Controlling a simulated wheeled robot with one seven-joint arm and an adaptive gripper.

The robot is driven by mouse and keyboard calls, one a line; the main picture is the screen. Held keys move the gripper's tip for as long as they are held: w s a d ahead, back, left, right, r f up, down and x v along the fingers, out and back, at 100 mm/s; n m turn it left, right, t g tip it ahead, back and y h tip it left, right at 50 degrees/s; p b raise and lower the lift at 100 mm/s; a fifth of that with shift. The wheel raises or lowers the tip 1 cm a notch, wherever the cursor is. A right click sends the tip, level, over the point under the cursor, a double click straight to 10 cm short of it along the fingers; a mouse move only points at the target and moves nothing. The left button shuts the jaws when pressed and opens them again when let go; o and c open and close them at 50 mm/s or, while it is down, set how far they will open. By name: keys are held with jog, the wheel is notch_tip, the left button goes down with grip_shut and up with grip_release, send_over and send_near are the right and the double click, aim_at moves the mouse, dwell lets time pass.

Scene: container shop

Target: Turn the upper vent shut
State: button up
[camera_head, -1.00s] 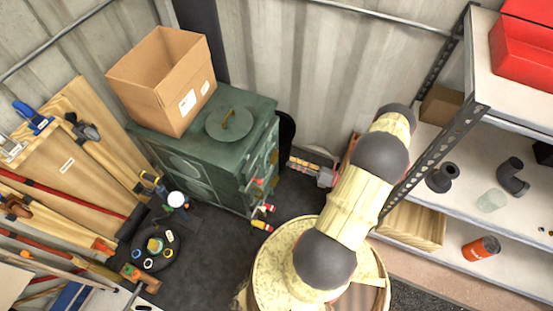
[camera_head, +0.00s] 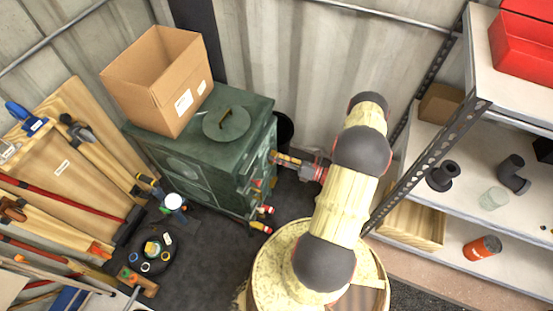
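The dark green stove (camera_head: 207,126) stands against the corrugated wall at centre left. Its right-facing side carries several small red and pale fittings, one higher (camera_head: 257,184) and others lower (camera_head: 264,209). Which fitting is the upper vent, and how far it is turned, is too small to tell. My gripper (camera_head: 275,157) reaches in from the right, its tip at the upper part of that stove side. I cannot tell whether it touches the stove, or whether its fingers are open or shut.
An open cardboard box (camera_head: 150,90) and a round lid (camera_head: 227,123) are on the stove top. Clamps and wooden boards (camera_head: 70,150) lean at left. A metal shelf (camera_head: 470,215) stands close to my arm at right.

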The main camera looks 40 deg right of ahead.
grip_shut()
jog(key=shift+m, duration=0.3)
dwell(0.3)
jog(key=shift+m+p, duration=0.5)
jog(key=shift+m, duration=3.6)
jog(key=shift+o, duration=0.5)
grip_release()
jog(key=shift+o, duration=0.4)
